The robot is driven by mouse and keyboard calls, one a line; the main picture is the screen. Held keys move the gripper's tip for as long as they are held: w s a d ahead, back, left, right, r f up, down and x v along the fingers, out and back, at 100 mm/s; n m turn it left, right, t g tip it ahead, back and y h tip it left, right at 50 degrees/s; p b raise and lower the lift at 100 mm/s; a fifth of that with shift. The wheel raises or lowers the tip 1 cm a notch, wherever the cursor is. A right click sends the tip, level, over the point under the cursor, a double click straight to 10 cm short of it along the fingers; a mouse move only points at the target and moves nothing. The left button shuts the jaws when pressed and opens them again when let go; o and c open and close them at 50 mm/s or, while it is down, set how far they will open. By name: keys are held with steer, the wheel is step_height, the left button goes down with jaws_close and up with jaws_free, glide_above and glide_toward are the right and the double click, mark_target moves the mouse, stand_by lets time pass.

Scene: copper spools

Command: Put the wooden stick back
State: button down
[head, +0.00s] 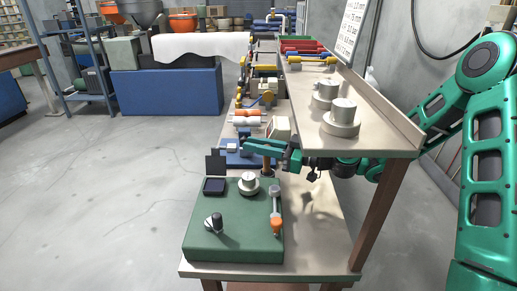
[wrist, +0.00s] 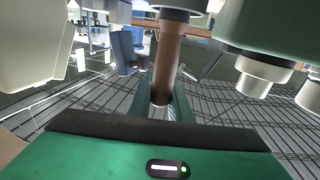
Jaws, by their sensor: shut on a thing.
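The wooden stick (wrist: 168,60) is a brown rod standing between the two teal fingers of my gripper (wrist: 163,108) in the wrist view. Its far end meets a dark and metallic piece at the top edge of that view. In the head view my gripper (head: 262,148) reaches in from the right, beside the shelf's near left edge, just behind the green box. It is shut on the stick. A short brown part of the stick (head: 266,163) shows below the fingers there; the rest is hidden by the gripper. I cannot tell whether its lower end touches anything.
The green box (head: 210,245) on the bench carries a dial (head: 249,184), a knob (head: 214,223) and an orange-tipped tool (head: 276,215). The raised shelf (head: 375,115) holds metal spool-like parts (head: 342,118) and overhangs my arm. Several tools and trays line the bench behind. Floor at left is clear.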

steer(key=shift+f, duration=0.45)
steer(key=shift+f, duration=0.6)
steer(key=c, duration=1.6)
jaws_free()
steer(key=shift+c, duration=0.2)
steer(key=shift+r, duration=0.15)
steer(key=v, duration=1.2)
steer(key=shift+r, duration=0.5)
